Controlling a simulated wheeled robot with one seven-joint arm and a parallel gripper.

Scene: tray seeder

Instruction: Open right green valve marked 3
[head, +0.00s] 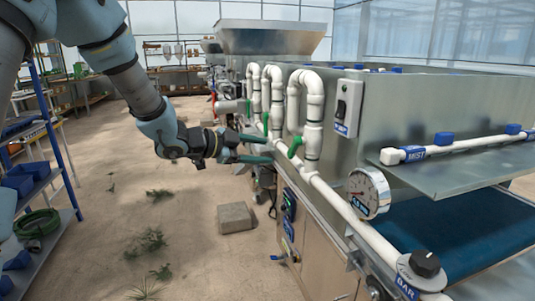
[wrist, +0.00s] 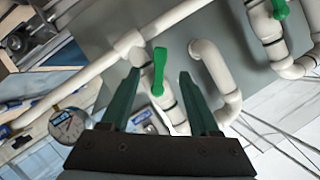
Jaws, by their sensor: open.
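The nearest green valve handle (head: 295,147), the rightmost in the head view, sits on a white pipe loop at the side of the metal machine. No number can be read on it. My gripper (head: 269,149) is open, its two dark green fingers pointing at this valve from the left. In the wrist view the green handle (wrist: 159,72) shows between the two spread fingers, on a white pipe beyond them. Nothing is held, and contact cannot be made out. A second green handle (head: 266,122) is farther along the machine; one also shows at the wrist view's top right (wrist: 280,9).
A round pressure gauge (head: 368,193) and a black knob (head: 426,263) are on the white pipe nearer me. A switch box (head: 347,107) is on the machine wall. A grey block (head: 235,217) lies on the floor. A blue shelf rack (head: 40,170) stands left; floor between is mostly open.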

